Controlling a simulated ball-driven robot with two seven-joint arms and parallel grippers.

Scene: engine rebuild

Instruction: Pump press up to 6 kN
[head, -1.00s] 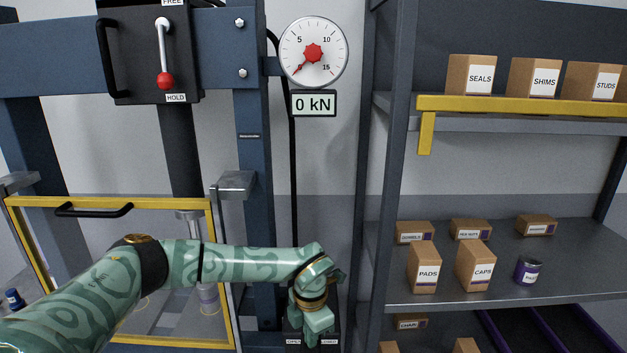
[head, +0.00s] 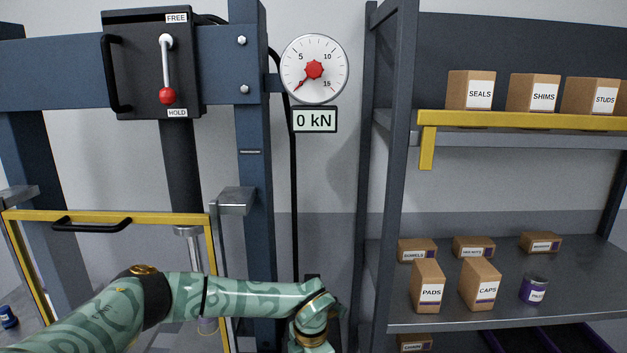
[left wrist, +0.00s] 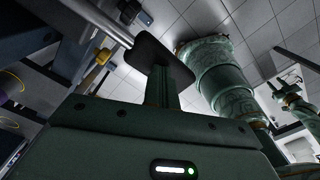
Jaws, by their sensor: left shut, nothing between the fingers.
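The press gauge (head: 314,69) has its red needle at the low end, and the display (head: 314,120) below it reads 0 kN. The lever with a red knob (head: 167,96) on the black panel points down at HOLD. My left arm reaches across to the foot of the press's right post (head: 255,150). Its gripper is cut off by the head view's bottom edge. In the left wrist view my left gripper (left wrist: 162,88) is shut, its fingers up against a black pad (left wrist: 150,50) on a bright metal rod (left wrist: 98,18). Whether they touch is unclear. My right gripper is not in view.
A yellow-framed guard door (head: 110,216) with a black handle (head: 92,224) stands left, behind my forearm. A shelf rack with a yellow edge (head: 520,119) stands right, holding boxes and a tin (head: 534,290). A black hose (head: 294,200) runs down the wall between them.

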